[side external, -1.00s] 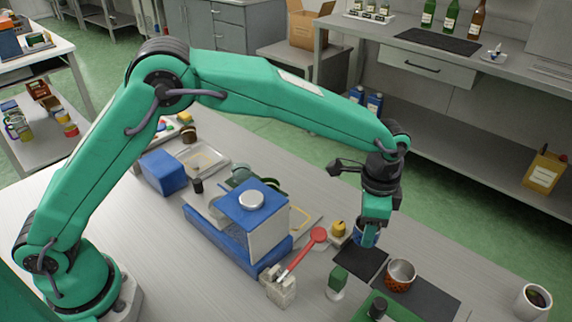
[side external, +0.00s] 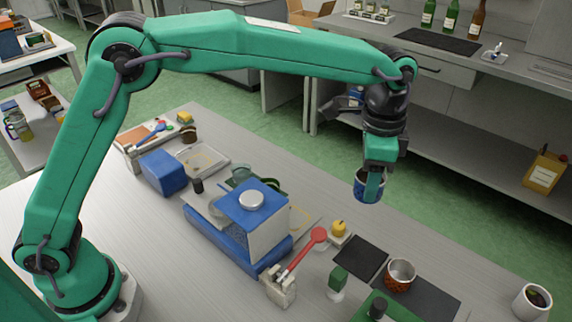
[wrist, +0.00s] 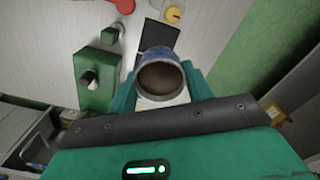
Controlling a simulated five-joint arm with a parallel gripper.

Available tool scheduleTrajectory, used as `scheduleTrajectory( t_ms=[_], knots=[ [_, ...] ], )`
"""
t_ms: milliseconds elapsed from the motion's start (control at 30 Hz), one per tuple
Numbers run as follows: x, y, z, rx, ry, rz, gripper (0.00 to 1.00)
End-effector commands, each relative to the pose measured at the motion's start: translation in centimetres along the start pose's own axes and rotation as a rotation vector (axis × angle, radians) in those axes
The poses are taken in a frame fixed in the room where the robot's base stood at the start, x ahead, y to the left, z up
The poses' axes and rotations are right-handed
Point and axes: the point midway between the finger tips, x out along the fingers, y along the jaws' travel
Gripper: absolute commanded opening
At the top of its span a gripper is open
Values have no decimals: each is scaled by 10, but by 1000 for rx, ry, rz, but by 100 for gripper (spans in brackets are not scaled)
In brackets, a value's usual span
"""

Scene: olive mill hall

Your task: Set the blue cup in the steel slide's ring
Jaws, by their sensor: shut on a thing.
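The blue cup (side external: 367,190) hangs in my gripper (side external: 375,180), raised well above the table's right part. One green finger shows along the cup's side in the side view. In the wrist view the blue cup (wrist: 161,72) sits between the green fingers of my gripper (wrist: 163,85), its grey rim and brown inside facing the camera. The cup is clear of the tabletop. I cannot make out the steel slide's ring with certainty in either view. A blue and white machine (side external: 255,225) with a round steel knob on top stands mid-table and hides part of what is behind it.
A dark mat (side external: 361,257) lies bare below the cup. Beside it an orange-patterned steel cup (side external: 400,275) stands on another dark mat (side external: 435,302). A red-handled lever (side external: 300,252), a green block (side external: 338,280) and a white mug (side external: 532,301) are near. The table's left front is free.

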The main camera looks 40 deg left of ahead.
Motion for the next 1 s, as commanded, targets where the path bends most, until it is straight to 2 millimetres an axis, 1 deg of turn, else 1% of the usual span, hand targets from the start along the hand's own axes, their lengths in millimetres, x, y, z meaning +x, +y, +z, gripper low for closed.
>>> scheduleTrajectory(
  t_ms=[267,367,433,567,600,733,1000],
  knots=[
    [-6,-18,33,-55,1,0,35],
    [-8,-25,49,-81,2,-1,35],
    [-10,-30,64,-104,2,-1,35],
    [-14,-41,98,-159,2,-1,35],
    [-14,-44,110,-176,2,-1,35],
    [-15,-50,146,-232,2,-1,35],
    [-12,-49,220,-347,1,-1,35]
  ],
)
